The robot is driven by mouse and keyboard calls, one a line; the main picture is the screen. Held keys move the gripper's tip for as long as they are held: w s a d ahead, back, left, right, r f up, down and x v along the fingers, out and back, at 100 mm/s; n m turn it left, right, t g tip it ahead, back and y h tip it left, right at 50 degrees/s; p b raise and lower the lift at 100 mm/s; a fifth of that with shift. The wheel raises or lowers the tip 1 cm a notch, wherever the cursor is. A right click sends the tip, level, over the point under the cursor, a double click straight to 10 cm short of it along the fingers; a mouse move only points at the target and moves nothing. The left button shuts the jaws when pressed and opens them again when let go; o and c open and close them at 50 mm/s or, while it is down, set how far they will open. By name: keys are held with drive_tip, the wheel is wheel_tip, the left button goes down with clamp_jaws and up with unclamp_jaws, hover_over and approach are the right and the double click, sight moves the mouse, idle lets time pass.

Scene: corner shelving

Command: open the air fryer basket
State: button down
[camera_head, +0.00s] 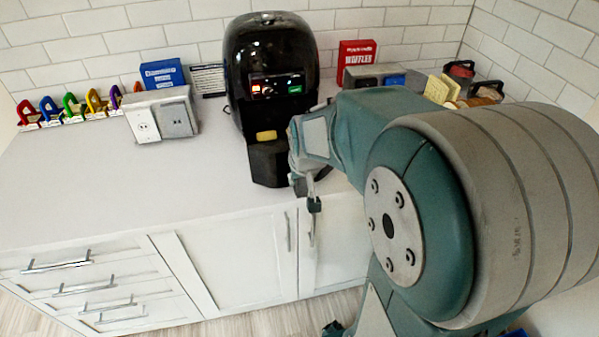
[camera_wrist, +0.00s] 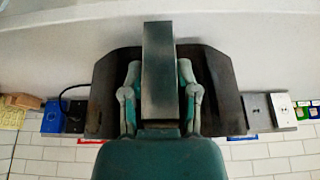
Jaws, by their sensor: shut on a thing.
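The black air fryer (camera_head: 268,50) stands upright on the white counter against the tiled wall, its lit panel facing outward. Its dark basket handle (camera_head: 268,163) juts out at the lower front, below a yellow patch (camera_head: 266,135). My gripper (camera_head: 312,180) is at the right side of the handle, partly hidden by my arm. In the wrist view, my gripper (camera_wrist: 160,85) has one finger on each side of the long grey handle (camera_wrist: 161,60) and is shut on it. The dark fryer body (camera_wrist: 216,92) shows behind. I cannot tell whether the basket is drawn out.
Grey and white outlet boxes (camera_head: 160,115) stand left of the fryer, with a blue box (camera_head: 163,74) behind. A red box (camera_head: 356,58) stands at right. Colourful small items (camera_head: 72,105) line the far left. Drawers and cupboards lie below.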

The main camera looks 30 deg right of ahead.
drive_tip(key=shift+c, duration=1.8)
unclamp_jaws()
drive_tip(key=v, duration=1.1)
drive_tip(key=shift+s+r, duration=0.25)
drive_tip(key=shift+r, duration=0.1)
drive_tip(key=shift+a, duration=0.15)
drive_tip(key=s+a+f+n+t+y, duration=0.1)
drive_tip(key=s+a+n, duration=0.2)
drive_tip(key=s+a, duration=0.7)
drive_tip(key=shift+s, duration=0.85)
